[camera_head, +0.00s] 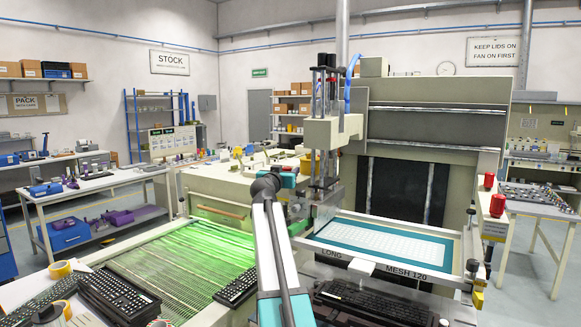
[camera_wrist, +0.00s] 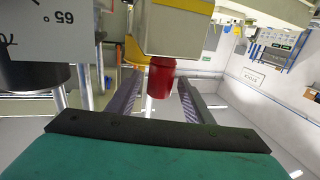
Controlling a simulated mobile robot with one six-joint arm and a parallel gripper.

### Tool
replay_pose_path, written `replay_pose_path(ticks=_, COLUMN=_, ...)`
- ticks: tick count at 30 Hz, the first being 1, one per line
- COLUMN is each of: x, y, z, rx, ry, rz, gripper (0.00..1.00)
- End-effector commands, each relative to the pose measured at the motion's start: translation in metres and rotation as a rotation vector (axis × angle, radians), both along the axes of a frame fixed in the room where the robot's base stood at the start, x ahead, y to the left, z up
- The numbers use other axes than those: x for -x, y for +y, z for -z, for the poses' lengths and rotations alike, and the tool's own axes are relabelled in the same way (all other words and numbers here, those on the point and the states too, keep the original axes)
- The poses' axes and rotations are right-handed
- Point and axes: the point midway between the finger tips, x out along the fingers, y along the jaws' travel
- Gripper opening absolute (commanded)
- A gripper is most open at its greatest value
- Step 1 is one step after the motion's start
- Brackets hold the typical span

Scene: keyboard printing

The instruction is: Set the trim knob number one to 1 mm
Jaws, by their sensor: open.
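In the wrist view my gripper (camera_wrist: 159,84) is open, with one dark finger on each side of the picture. A red cylindrical knob (camera_wrist: 162,73) shows between the fingers, under a beige block (camera_wrist: 178,28). A pale shaft shows below the knob. I cannot tell whether the fingers touch it. Two more red knobs (camera_head: 488,180) (camera_head: 497,205) stand at the machine's right.
The screen frame (camera_head: 440,262), marked LONG and MESH 120, lies right of my arm. In the wrist view an upside-down 65° plate (camera_wrist: 55,35) and a dark cylinder (camera_wrist: 33,74) stand close at left. The right side looks freer.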

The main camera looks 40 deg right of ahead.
Motion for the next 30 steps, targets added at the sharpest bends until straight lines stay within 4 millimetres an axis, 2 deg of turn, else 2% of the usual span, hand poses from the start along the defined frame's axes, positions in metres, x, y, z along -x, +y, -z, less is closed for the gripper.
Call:
replay_pose_path(ticks=3, x=-0.008, y=-0.014, z=-0.003, rx=0.0, ry=0.001, rz=0.0, gripper=0.47)
replay_pose_path(ticks=9, x=-0.017, y=-0.029, z=-0.002, rx=-0.001, ry=0.0, rz=0.0, gripper=0.47)
replay_pose_path(ticks=23, x=-0.02, y=-0.035, z=0.0, rx=0.0, ry=0.0, rz=0.0, gripper=0.47)
replay_pose_path(ticks=24, x=-0.019, y=-0.035, z=0.0, rx=0.0, ry=0.0, rz=0.0, gripper=0.45)
replay_pose_path(ticks=30, x=-0.02, y=-0.035, z=0.0, rx=0.0, ry=0.0, rz=-0.001, gripper=0.11)
